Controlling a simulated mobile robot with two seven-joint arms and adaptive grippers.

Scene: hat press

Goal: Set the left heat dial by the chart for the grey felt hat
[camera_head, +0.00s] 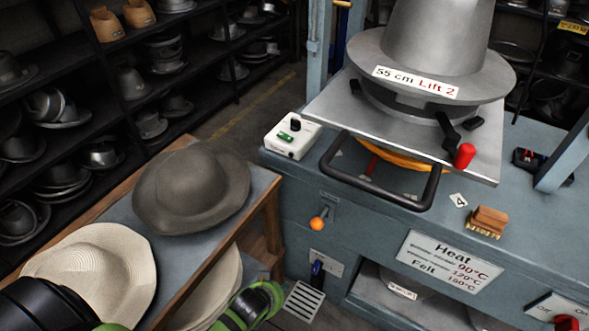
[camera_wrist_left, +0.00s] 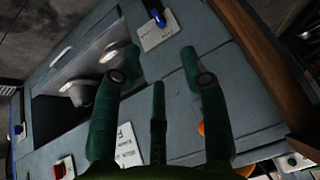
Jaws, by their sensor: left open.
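The left heat dial seems to be the blue knob (camera_head: 317,268) on a pale plate at the left of the press's front. In the left wrist view the blue knob (camera_wrist_left: 156,17) lies just beyond the fingertips, apart from them. My left gripper (camera_wrist_left: 160,56) is open and empty, its green fingers spread. In the head view only green parts of it show at the bottom edge. The heat chart (camera_head: 450,266) reads Heat, Felt, 90, 120 and 160 °C; its line pictures are too small to read. The grey felt hat (camera_head: 190,190) lies on the side table. My right gripper is out of view.
An orange ball lever (camera_head: 318,222) sits above the dial. A red switch (camera_head: 567,323) is at the lower right. A straw hat (camera_head: 95,265) lies on the side table. The side table's wooden edge (camera_head: 262,200) stands close left of the press. A floor grate (camera_head: 303,303) is below.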

